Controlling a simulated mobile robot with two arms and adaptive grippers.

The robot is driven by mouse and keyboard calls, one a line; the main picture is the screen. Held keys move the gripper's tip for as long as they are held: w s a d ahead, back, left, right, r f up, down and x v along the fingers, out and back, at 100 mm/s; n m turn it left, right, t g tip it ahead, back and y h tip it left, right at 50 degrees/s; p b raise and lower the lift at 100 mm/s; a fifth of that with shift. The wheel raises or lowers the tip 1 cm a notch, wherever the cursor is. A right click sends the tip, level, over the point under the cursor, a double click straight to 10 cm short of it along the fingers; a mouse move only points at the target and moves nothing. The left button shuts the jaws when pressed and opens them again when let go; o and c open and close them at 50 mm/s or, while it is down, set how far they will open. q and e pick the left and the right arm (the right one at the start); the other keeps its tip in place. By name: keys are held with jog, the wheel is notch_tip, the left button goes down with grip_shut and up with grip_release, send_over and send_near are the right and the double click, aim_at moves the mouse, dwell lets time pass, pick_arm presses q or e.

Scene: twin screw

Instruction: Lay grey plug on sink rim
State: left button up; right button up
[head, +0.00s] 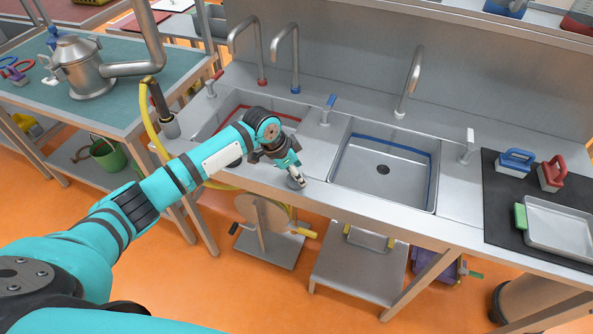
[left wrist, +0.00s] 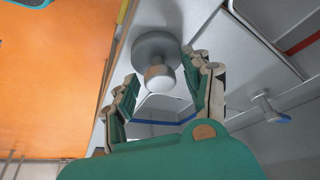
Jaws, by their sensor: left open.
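The grey plug (head: 294,183) sits on the steel sink rim (head: 318,192), near the front edge between the two basins. In the left wrist view the plug (left wrist: 156,46) shows a round disc and a knob that points towards the camera. My left gripper (head: 292,173) is just above the plug in the head view and partly covers it. In the left wrist view its two fingers (left wrist: 160,84) are spread apart on either side of the knob, with gaps visible. My right gripper is not in view.
The blue-lined basin (head: 383,168) is right of the plug and the red-lined basin (head: 222,122) is left. Taps and levers stand behind. A black mat (head: 493,220) with a tray (head: 560,230) lies at the right. The rim drops off to the orange floor in front.

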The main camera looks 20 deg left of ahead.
pick_arm(q)
jog(key=b+v, duration=0.2)
jog(key=v, duration=1)
jog(key=shift+r, duration=0.1)
